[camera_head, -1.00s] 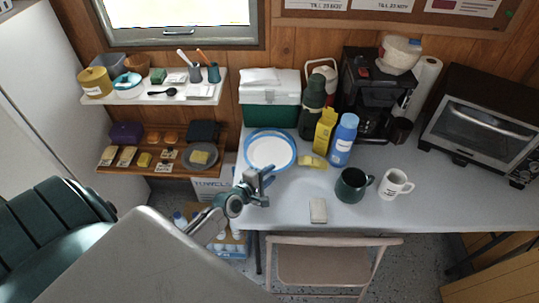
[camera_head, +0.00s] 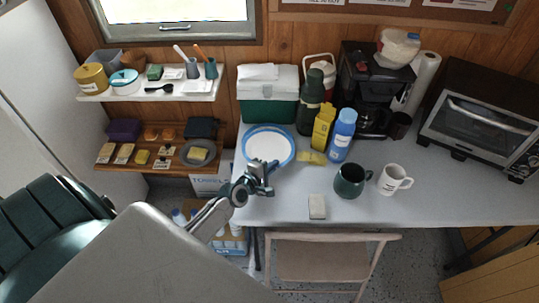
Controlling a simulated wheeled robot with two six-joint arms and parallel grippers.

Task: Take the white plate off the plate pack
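The white plate (camera_head: 268,146) lies on the plate pack (camera_head: 290,151), whose blue rim shows around it. The pack stands at the left end of the grey table, in front of the green and white cool box. My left gripper (camera_head: 260,170) is at the near edge of the pack, just in front of the plate. Its fingers look apart with nothing between them. I cannot tell whether it touches the rim. My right gripper is not in view.
A yellow cloth (camera_head: 312,157), yellow box (camera_head: 323,127) and blue bottle (camera_head: 342,136) stand right of the pack. A green mug (camera_head: 349,181), white mug (camera_head: 392,179) and small pale block (camera_head: 317,206) are further right and nearer. The table's front middle is mostly clear.

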